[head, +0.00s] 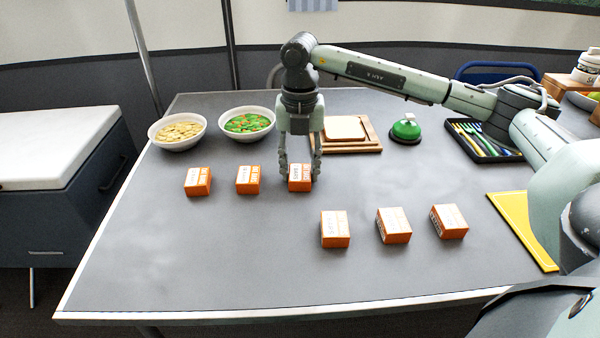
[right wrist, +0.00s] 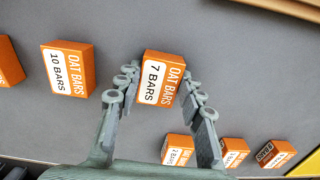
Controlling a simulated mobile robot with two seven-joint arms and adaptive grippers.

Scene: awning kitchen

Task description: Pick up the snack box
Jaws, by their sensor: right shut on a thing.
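Several orange and white snack boxes lie on the grey table. My right gripper (head: 299,172) is shut on one snack box (head: 299,184), the rightmost of the back row, with a finger on either side. In the right wrist view this box (right wrist: 162,78) reads "7 BARS" and "OAT BARS" and sits between the fingertips (right wrist: 160,88). It appears to be at table height; I cannot tell whether it touches the table. To its left are another snack box (head: 248,180), marked "10 BARS" in the wrist view (right wrist: 68,70), and a further one (head: 197,182). My left gripper is not in view.
Three more snack boxes stand in front: left (head: 335,229), middle (head: 393,226) and right (head: 449,222). Behind are two bowls (head: 178,132) (head: 247,124), wooden boards (head: 350,134), a green bell (head: 406,130) and a cutlery tray (head: 484,141). The front left of the table (head: 190,255) is clear.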

